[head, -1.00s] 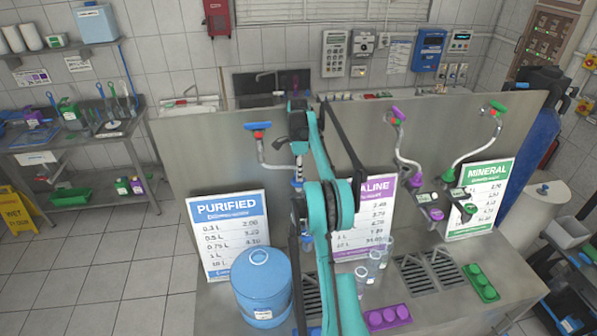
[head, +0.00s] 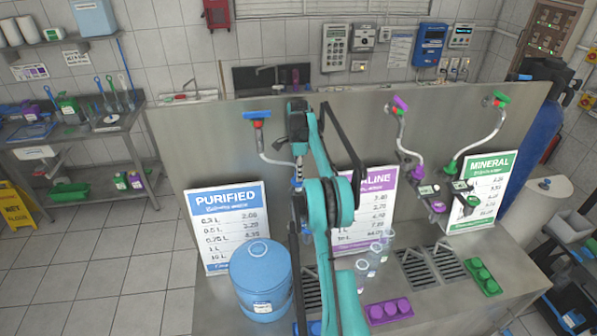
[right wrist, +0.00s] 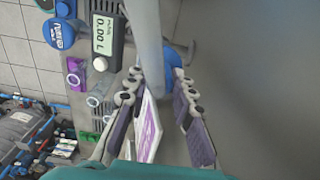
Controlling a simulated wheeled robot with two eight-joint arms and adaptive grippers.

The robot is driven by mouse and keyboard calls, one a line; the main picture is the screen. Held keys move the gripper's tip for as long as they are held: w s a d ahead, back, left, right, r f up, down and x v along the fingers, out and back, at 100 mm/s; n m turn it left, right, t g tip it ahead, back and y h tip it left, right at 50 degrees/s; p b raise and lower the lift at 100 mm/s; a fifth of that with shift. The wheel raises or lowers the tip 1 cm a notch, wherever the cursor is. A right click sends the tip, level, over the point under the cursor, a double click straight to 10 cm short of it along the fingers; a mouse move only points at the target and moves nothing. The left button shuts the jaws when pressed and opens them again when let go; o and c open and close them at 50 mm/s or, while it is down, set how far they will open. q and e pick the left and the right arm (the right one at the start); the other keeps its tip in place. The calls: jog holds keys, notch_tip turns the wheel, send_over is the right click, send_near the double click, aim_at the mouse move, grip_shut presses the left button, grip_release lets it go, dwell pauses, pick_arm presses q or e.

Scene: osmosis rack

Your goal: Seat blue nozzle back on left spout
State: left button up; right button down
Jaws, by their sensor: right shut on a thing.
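The left spout (head: 272,160) is a pale curved pipe under a blue-handled valve (head: 257,116), above the blue PURIFIED sign. Its lower end meets a small blue and silver part near my right gripper (head: 298,172), mostly behind my teal arm. In the right wrist view, the grey pipe (right wrist: 149,40) crosses in front of my right gripper (right wrist: 156,88). Its fingers are closed around the blue nozzle (right wrist: 176,70), which is partly hidden by the pipe and fingers. I cannot tell whether nozzle and spout touch. My left gripper is out of view.
A blue bucket (head: 260,268) stands on the counter below the left spout. Clear cups (head: 374,262), a purple holder (head: 389,311) and drain grates (head: 415,268) are to its right. Purple and green spouts stand further right. The steel panel (head: 215,150) is close behind.

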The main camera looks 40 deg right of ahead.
jog(key=shift+f, duration=0.25)
dwell(0.3)
jog(key=shift+f, duration=0.15)
dwell(0.5)
jog(key=shift+f+b, duration=0.95)
jog(key=shift+f, duration=0.15)
jog(key=shift+f, duration=0.1)
jog(key=shift+f+b, duration=0.35)
